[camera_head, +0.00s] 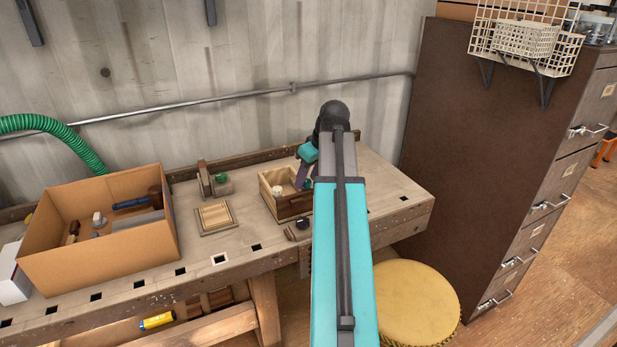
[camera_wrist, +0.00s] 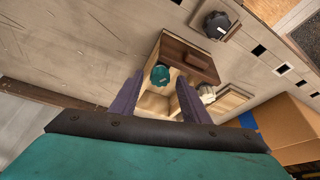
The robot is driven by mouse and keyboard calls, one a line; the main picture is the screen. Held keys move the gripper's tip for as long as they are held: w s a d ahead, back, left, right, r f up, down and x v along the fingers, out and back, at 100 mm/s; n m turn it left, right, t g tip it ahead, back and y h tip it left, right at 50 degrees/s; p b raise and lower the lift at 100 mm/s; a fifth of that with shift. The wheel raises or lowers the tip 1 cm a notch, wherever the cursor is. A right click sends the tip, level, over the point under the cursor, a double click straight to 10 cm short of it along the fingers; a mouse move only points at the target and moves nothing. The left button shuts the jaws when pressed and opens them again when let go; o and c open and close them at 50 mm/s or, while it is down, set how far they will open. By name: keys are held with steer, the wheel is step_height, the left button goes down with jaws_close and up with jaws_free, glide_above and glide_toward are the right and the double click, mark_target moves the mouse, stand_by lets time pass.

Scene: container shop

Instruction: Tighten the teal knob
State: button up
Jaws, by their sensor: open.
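The teal knob (camera_wrist: 160,75) shows in the wrist view, at an open wooden box with a dark front panel (camera_wrist: 190,58). In the head view the box (camera_head: 268,204) sits on the bench, and the knob is mostly hidden by my arm. My gripper (camera_wrist: 159,80) is open, its two purple fingers one on each side of the teal knob in the wrist picture. I cannot tell whether they touch it. A whitish knob (camera_wrist: 207,94) lies just beyond the right finger; it also shows in the head view (camera_head: 277,190).
A black knob (camera_head: 302,223) is near the bench's front edge. A green knob (camera_head: 221,178) and a small wooden tray (camera_head: 214,217) are left of the box. A cardboard box (camera_head: 90,268) with tools stands further left. A brown cabinet (camera_head: 480,130) bounds the right.

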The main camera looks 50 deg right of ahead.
steer(key=c, duration=1.1)
steer(key=shift+o, duration=0.2)
steer(key=shift+m+p, duration=0.4)
steer(key=shift+m, duration=0.1)
steer(key=m+p, duration=0.1)
steer(key=m+h+p, duration=0.1)
steer(key=m, duration=0.1)
steer(key=shift+a+r+g+h, duration=0.1)
steer(key=shift+a+g+h, duration=0.15)
steer(key=shift+g+h, duration=0.05)
steer(key=m+p, duration=0.1)
steer(key=m+h+p, duration=0.1)
steer(key=m, duration=0.1)
steer(key=m+p, duration=0.1)
steer(key=shift+w+a+m+g+h, duration=0.1)
steer(key=shift+w+m+g+h, duration=0.2)
steer(key=shift+g, duration=0.1)
steer(key=m+g+p, duration=0.1)
steer(key=m, duration=0.3)
steer(key=shift+w+h+p, duration=0.1)
steer(key=shift+h+p, duration=0.25)
steer(key=shift+h, duration=0.05)
steer(key=shift+m+g+p, duration=0.3)
steer(key=shift+m+g, duration=0.6)
steer(key=shift+m, duration=1)
